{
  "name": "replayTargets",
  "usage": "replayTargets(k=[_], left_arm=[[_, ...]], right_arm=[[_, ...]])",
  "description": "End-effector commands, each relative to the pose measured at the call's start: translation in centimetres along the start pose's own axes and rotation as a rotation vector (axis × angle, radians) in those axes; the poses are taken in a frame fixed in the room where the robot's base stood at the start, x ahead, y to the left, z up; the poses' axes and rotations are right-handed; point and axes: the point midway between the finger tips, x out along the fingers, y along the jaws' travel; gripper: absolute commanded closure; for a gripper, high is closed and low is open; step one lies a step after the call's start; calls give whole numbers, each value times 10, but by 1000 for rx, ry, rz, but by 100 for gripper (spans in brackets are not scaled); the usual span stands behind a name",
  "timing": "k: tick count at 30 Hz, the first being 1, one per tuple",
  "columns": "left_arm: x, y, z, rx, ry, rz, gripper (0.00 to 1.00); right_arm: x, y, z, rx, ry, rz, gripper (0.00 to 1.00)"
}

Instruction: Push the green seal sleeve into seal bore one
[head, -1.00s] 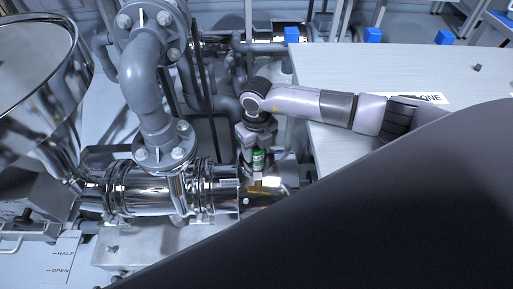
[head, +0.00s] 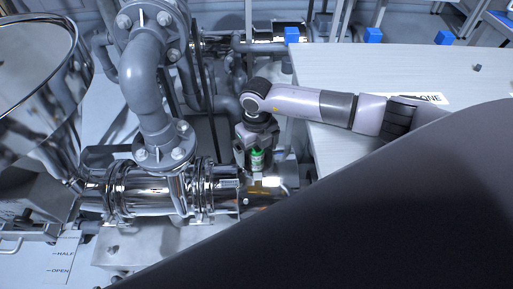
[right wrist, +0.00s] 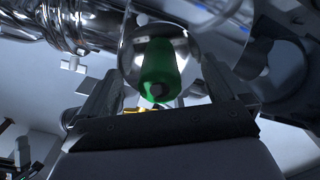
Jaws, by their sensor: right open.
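The green seal sleeve (head: 257,159) is a small green cylinder at the near end of the shiny pipe assembly in the head view. In the right wrist view the sleeve (right wrist: 160,68) shows with a dark round spot on its end, against a rounded mirror-like surface. My right gripper (head: 257,167) is open and reaches down around the sleeve. In the wrist view its two fingers stand on either side with gaps to the sleeve. The bore itself is hidden, and I cannot tell how deep the sleeve sits. My left gripper is not in view.
The shiny horizontal pipe (head: 150,199) with clamps runs left from the sleeve. A grey bolted elbow pipe (head: 150,95) rises behind it, and a steel hopper (head: 38,70) stands at far left.

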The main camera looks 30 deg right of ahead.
Motion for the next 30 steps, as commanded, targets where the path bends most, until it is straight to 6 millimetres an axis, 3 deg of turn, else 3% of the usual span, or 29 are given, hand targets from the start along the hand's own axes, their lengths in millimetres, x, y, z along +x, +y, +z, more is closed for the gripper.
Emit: replayTargets(k=[30], left_arm=[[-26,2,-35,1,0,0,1]], right_arm=[[-51,0,-2,-1,3,0,1]])
